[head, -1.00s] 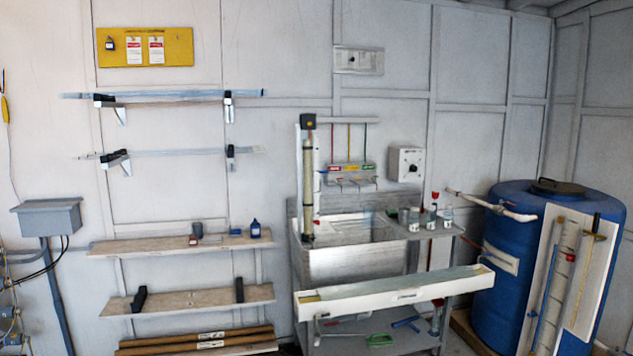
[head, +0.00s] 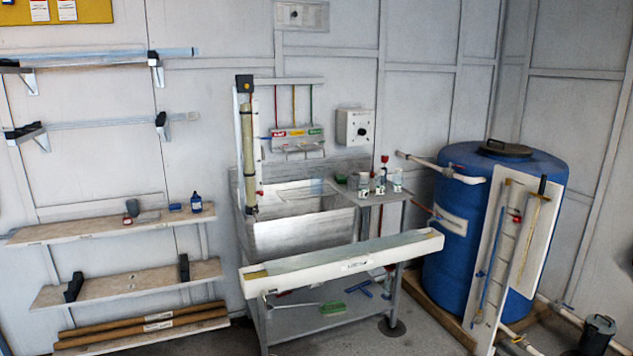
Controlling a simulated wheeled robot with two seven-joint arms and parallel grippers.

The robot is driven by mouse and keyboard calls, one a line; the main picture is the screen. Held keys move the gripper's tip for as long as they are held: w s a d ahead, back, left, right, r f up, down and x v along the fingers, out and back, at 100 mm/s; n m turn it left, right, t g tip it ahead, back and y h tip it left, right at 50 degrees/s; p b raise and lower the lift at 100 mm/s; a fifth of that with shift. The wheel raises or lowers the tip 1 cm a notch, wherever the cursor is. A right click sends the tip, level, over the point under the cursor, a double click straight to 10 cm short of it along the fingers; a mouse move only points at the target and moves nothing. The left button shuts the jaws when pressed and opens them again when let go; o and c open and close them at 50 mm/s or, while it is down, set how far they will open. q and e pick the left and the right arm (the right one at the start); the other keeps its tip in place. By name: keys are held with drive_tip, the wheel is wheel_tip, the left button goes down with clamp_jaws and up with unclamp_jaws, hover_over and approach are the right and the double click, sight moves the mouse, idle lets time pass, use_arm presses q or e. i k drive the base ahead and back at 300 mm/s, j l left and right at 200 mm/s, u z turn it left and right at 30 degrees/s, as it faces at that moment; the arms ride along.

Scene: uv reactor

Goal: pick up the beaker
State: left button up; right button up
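Several small clear vessels with white labels stand in a row on the ledge to the right of the steel sink (head: 305,237). One labelled vessel (head: 363,187) is at the left of the row, and another (head: 397,181) is at the right end. They are too small for me to tell which is the beaker. A faint bluish clear shape (head: 317,187) shows at the back of the sink; I cannot tell what it is. Neither of my grippers is in view.
A long white trough (head: 345,262) crosses the front of the sink stand. A blue tank (head: 460,245) stands to the right, with a dark bucket (head: 598,332) on the floor beyond. Wall shelves (head: 110,224) are at the left. Grey floor shows in front of the tank.

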sight(316, 180)
drive_tip(key=i+l, duration=0.25)
drive_tip(key=i, duration=0.3)
drive_tip(key=i+l, duration=0.25)
drive_tip(key=i, duration=0.25)
drive_tip(key=i+l+u, duration=0.1)
drive_tip(key=i, duration=0.45)
drive_tip(key=i+l, duration=0.7)
drive_tip(key=i, duration=0.3)
drive_tip(key=i+l+u, duration=0.1)
drive_tip(key=i+l, duration=0.15)
drive_tip(key=i, duration=0.3)
